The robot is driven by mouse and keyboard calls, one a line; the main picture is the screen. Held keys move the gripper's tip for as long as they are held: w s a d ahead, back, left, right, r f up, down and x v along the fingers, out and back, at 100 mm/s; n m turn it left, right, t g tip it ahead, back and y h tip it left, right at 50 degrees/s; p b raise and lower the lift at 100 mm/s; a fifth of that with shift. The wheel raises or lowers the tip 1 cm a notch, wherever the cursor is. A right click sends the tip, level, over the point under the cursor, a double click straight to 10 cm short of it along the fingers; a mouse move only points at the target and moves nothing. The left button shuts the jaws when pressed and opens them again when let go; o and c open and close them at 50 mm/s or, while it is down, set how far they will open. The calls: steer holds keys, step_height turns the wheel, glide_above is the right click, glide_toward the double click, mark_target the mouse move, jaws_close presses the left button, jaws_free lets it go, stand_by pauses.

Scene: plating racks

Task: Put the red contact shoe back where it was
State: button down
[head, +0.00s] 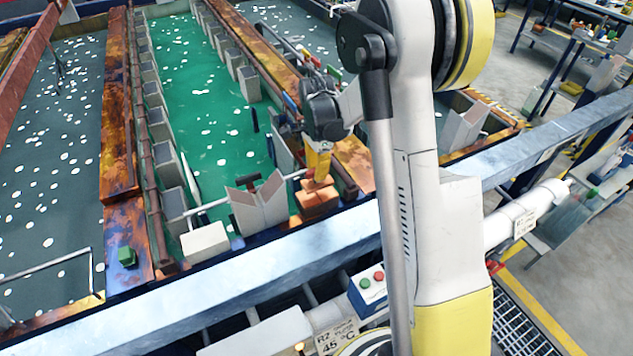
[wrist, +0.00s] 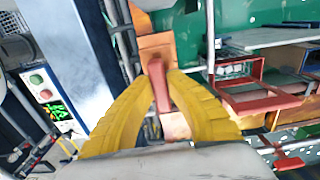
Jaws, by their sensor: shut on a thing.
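My gripper (wrist: 158,88) is shut on the red contact shoe (wrist: 159,84), which shows as a narrow red piece between the yellow fingers in the wrist view. In the head view my gripper (head: 318,172) points down over an orange copper-coloured block (head: 316,204) on the tank's near rim. The shoe cannot be made out clearly in the head view. The copper-coloured block also shows behind the fingertips in the wrist view (wrist: 154,42). I cannot tell whether the shoe touches it.
A green block (head: 127,256) sits on the rim at left. A rod and grey angled plates (head: 258,204) stand just left of my gripper. The green tank (head: 205,100) lies behind. A blue-grey beam (head: 215,285) and a button box (head: 370,287) are in front.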

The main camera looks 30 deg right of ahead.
steer(key=shift+f, duration=2.05)
steer(key=shift+f+b, duration=0.1)
steer(key=shift+b, duration=0.25)
steer(key=shift+f, duration=0.15)
steer(key=c, duration=1.5)
jaws_free()
